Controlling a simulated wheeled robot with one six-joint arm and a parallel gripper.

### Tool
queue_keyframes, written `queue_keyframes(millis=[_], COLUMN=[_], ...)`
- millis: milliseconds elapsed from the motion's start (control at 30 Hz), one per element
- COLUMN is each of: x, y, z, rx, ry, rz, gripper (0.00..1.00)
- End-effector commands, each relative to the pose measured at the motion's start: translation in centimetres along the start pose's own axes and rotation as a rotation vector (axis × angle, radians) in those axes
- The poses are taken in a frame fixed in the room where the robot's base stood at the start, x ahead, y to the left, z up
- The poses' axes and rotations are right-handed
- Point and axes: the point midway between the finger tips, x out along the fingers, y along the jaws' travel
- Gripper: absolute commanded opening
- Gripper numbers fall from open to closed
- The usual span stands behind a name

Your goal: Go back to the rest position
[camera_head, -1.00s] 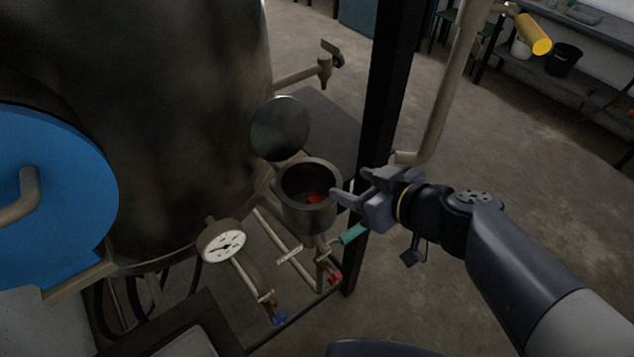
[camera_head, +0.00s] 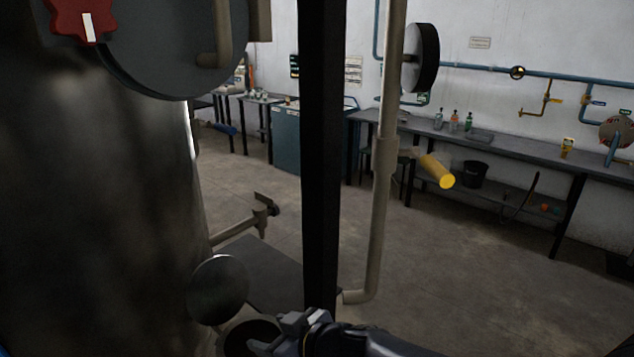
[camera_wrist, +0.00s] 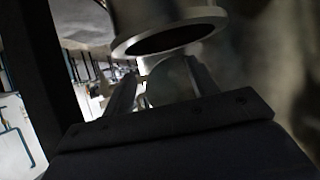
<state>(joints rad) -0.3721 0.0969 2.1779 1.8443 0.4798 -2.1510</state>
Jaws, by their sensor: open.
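My gripper (camera_head: 270,337) is at the bottom edge of the head view, beside the right rim of a small metal pot (camera_head: 236,338). The head view cuts off most of the pot and part of the gripper. In the wrist view the two fingers of my gripper (camera_wrist: 162,82) stand apart with nothing held between them. The round rim of a metal vessel (camera_wrist: 168,35), seemingly the pot, hangs close above them there. A round metal lid (camera_head: 218,290) stands open behind the pot. I cannot tell whether a finger touches the pot.
A large metal tank (camera_head: 95,200) fills the left. A black post (camera_head: 322,160) and a pale pipe (camera_head: 382,200) rise close to the gripper. A tap (camera_head: 262,215) sticks out behind the lid. Open floor (camera_head: 430,270) lies right, before a long workbench (camera_head: 500,147).

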Motion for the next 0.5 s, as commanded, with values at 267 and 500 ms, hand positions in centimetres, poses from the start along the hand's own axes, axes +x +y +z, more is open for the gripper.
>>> queue_keyframes(millis=[267,500], x=[1.6,1.1], y=[0.0,0.0], z=[-1.2,-2.0], rx=[-0.001,-0.001], ry=[0.001,0.0], rz=[0.001,0.001], gripper=[0.56,0.56])
